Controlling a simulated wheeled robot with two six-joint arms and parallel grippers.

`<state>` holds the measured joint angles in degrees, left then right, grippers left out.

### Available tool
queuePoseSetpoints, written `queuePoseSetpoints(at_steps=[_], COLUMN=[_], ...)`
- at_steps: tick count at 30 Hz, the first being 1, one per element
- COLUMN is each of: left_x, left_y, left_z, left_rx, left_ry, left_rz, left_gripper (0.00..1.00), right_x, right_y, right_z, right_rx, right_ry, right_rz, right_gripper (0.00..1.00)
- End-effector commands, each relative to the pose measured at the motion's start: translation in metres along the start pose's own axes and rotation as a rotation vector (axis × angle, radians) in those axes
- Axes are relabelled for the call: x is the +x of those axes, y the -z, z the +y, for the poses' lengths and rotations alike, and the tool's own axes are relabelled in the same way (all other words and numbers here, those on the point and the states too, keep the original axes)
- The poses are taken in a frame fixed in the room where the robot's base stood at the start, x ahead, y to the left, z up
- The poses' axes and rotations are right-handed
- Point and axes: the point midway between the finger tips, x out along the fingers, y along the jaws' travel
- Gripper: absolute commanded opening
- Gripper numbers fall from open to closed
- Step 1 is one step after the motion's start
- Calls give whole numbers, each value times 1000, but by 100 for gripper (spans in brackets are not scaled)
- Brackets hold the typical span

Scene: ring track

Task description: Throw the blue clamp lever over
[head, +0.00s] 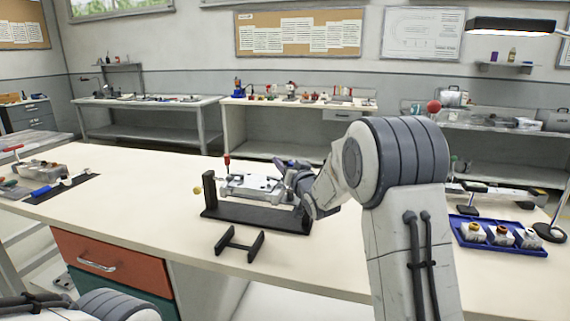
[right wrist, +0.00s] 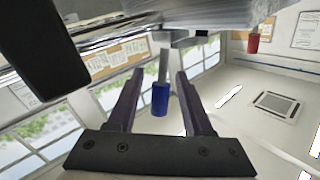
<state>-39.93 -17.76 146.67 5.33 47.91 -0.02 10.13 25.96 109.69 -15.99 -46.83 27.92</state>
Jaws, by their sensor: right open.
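The blue clamp lever shows in the right wrist view as a blue grip (right wrist: 160,99) on a grey metal stem. It lies between the two fingers of my right gripper (right wrist: 160,76), which are apart with a gap on each side. In the head view my right gripper (head: 289,166) is at the right end of the metal clamp fixture (head: 245,186), and the blue lever is hidden there. A red-tipped lever (head: 227,160) stands at the fixture's left side; a red grip (right wrist: 253,44) also shows in the right wrist view. My left gripper is out of view.
The fixture sits on a black stand (head: 240,214) with upright ends. A small black rack (head: 239,244) stands in front. A blue tray (head: 485,247) with several parts is at the right, and a dark mat (head: 62,189) with tools at the left. The bench between is clear.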

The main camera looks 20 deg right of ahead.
Motion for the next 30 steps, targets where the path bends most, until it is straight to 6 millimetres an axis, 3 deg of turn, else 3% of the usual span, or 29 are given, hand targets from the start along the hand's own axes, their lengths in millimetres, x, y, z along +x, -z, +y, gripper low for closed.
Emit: queuePoseSetpoints(at_steps=[10,14,20,30], left_x=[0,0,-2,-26], left_y=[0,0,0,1], left_z=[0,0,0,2], left_rx=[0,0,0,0], left_ry=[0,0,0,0], left_rz=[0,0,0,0], left_gripper=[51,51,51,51], right_x=[4,4,4,12], right_y=[0,0,1,-4], right_z=[0,0,-1,-11], right_rx=[1,0,-9,-265], right_ry=[-1,0,-2,-55], right_rz=[-1,-1,-7,-181], right_gripper=[51,1,0,0])
